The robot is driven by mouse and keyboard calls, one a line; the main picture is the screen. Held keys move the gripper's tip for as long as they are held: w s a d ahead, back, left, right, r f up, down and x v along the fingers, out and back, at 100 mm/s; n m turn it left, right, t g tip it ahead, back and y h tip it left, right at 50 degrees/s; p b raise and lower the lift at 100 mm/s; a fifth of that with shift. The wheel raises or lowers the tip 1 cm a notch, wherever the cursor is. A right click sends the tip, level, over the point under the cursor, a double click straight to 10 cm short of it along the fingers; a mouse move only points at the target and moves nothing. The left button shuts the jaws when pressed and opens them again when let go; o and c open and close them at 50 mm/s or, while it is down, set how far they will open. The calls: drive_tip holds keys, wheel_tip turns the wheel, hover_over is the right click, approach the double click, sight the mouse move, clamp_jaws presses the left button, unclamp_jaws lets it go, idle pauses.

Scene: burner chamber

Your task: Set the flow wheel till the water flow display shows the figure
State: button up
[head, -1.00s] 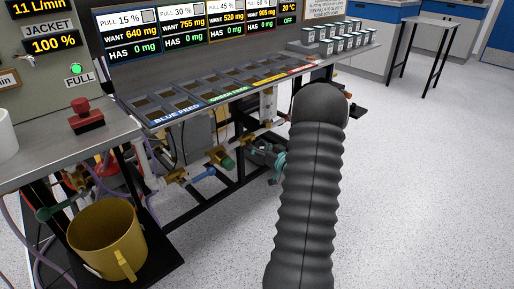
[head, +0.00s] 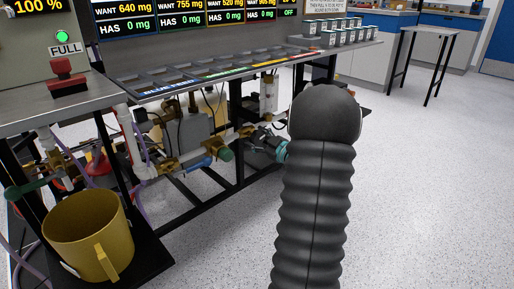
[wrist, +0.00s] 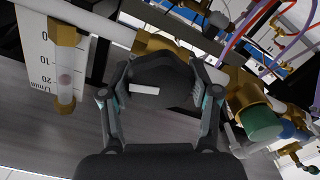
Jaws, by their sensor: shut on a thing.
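The flow wheel (wrist: 152,82) is a dark, rounded wheel with a white mark, in the middle of the wrist view in front of a brass fitting (wrist: 158,43). My gripper (wrist: 162,90) is shut on it, one finger at each side. In the head view my gripper (head: 268,146) shows partly at the pipework under the bench, beside my dark arm; the wheel cannot be made out there.
A clear tube gauge (wrist: 66,78) with a scale stands left in the wrist view. A green-capped brass valve (wrist: 262,122) is close on the right. In the head view a yellow mug (head: 85,232) stands at lower left; the floor on the right is clear.

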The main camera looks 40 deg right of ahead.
drive_tip(key=shift+n+b, duration=0.65)
drive_tip(key=shift+n, duration=0.15)
drive_tip(key=o, duration=1.2)
drive_tip(key=shift+c, duration=0.2)
drive_tip(key=s, duration=1.2)
drive_tip(key=shift+d, duration=0.45)
